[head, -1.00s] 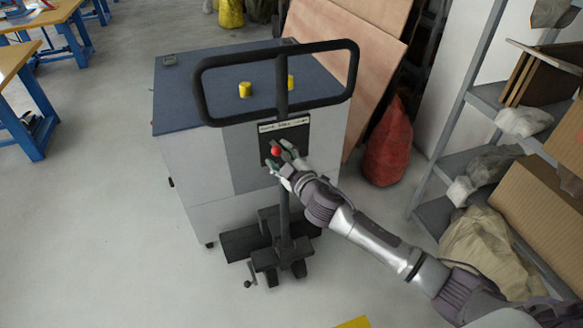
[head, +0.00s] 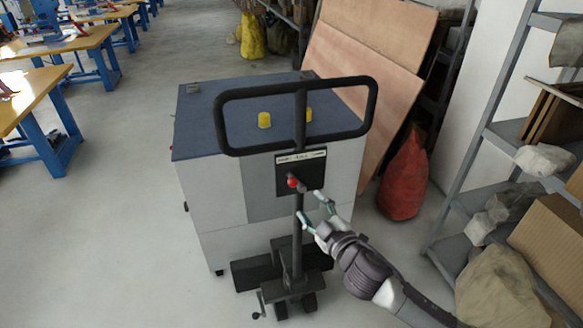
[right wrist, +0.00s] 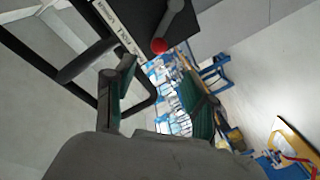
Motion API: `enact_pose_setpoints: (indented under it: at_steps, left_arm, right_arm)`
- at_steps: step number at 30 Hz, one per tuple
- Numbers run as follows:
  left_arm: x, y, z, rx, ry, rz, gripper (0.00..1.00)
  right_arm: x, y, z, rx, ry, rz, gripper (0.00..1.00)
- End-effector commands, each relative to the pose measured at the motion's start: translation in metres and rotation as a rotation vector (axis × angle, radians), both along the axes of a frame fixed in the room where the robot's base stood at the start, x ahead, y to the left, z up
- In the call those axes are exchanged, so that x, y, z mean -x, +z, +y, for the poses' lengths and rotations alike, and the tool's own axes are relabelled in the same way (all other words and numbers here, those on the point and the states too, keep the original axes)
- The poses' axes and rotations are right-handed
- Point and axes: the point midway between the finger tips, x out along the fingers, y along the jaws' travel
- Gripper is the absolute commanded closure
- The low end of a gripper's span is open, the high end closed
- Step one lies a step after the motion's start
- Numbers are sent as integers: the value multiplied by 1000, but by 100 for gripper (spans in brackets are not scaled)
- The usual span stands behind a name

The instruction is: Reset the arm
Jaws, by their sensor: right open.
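My right arm comes in from the lower right in the head view. The fingers stand apart from the knob. In the right wrist view, the open fingers (right wrist: 160,100) show with nothing between them, and the red knob (right wrist: 159,46) on its dark lever is above them. My left gripper is not in view.
The grey cabinet (head: 215,200) has a blue top with two yellow cylinders. A black frame handle (head: 225,125) on a post stands before it. A red sack (head: 404,178) and a loaded shelf (head: 450,255) are at the right. Floor at the left is clear.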

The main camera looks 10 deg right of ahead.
Motion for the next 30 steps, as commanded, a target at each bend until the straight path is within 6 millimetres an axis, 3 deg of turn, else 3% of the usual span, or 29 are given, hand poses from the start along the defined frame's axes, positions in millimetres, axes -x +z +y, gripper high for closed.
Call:
enact_pose_setpoints:
  at_steps: [4, 7, 11, 14, 18, 23, 27, 30]
  left_arm:
    - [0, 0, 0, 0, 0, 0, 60]
    - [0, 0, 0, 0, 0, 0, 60]
    - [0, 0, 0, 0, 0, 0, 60]
    - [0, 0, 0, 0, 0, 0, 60]
    - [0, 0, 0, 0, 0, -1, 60]
    - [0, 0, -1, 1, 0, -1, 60]
    - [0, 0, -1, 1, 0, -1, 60]
    - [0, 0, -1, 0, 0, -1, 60]
  right_arm:
    - [-1, -8, -2, -1, -7, 16, 45]
    - [-3, -41, -12, -8, -35, 78, 45]
    - [5, -122, -34, -27, -99, 232, 45]
    - [24, -195, -52, -51, -157, 373, 45]
    - [72, -291, -72, -87, -233, 563, 45]
    - [149, -386, -84, -134, -318, 773, 45]
    - [233, -454, -85, -178, -391, 950, 45]
    - [300, -493, -81, -207, -443, 1073, 45]
